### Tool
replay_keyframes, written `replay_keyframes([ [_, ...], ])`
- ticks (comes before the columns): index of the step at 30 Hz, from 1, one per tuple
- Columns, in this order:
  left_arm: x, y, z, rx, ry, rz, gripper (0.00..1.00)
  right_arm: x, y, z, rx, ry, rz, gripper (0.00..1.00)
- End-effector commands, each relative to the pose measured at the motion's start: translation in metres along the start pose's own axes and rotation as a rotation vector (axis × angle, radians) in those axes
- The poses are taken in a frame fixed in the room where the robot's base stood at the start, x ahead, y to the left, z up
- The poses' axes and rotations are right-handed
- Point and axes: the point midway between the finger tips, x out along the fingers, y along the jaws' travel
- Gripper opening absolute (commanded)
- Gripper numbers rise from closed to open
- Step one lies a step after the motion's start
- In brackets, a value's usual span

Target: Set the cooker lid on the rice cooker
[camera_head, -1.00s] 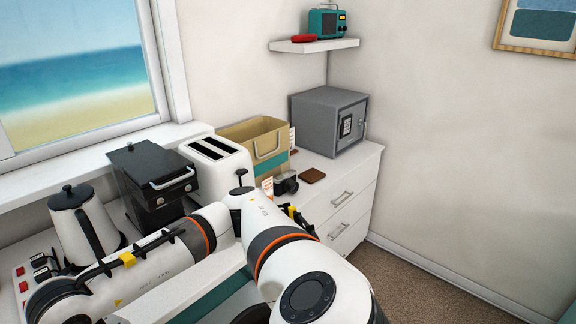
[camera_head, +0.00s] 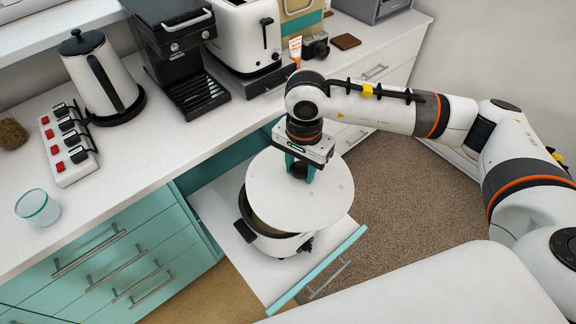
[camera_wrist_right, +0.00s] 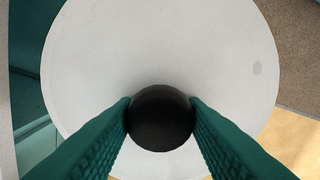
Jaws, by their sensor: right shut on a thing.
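The cooker lid (camera_head: 310,207) is a wide, pale round disc with a black knob, which also shows in the right wrist view (camera_wrist_right: 160,118). My right gripper (camera_head: 299,171) is shut on the knob, its green fingers on either side of it. The rice cooker (camera_head: 262,241) is white with a dark rim and stands on the pulled-out shelf. The lid is over the cooker and hides much of its opening; the opening's left front part shows. Whether the lid touches the rim I cannot tell. My left gripper is not in view.
The pulled-out white shelf (camera_head: 222,208) has a teal front (camera_head: 318,270). On the counter are a kettle (camera_head: 100,78), a power strip (camera_head: 68,145), a glass (camera_head: 38,207), a coffee machine (camera_head: 178,55) and a toaster (camera_head: 243,35). Carpeted floor lies right of the shelf.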

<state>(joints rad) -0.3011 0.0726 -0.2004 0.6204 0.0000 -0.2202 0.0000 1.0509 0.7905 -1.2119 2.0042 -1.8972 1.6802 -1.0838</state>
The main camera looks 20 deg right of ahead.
Motion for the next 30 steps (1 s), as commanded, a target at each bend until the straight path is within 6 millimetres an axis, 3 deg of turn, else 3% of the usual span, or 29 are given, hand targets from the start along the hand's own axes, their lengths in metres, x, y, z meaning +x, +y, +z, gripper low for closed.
replay_keyframes([
  [1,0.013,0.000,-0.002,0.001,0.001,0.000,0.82,0.017,0.009,0.003,0.136,0.002,0.002,0.01],
  [6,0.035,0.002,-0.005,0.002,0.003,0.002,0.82,0.053,0.036,0.014,0.643,0.002,0.003,0.01],
  [15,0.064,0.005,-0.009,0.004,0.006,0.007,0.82,0.103,0.071,0.029,1.389,-0.008,0.008,0.01],
  [21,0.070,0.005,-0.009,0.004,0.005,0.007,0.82,0.116,0.080,0.033,1.611,-0.013,0.012,0.01],
  [30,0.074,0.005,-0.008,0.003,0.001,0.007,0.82,0.125,0.081,0.033,1.645,-0.014,0.011,0.01],
])
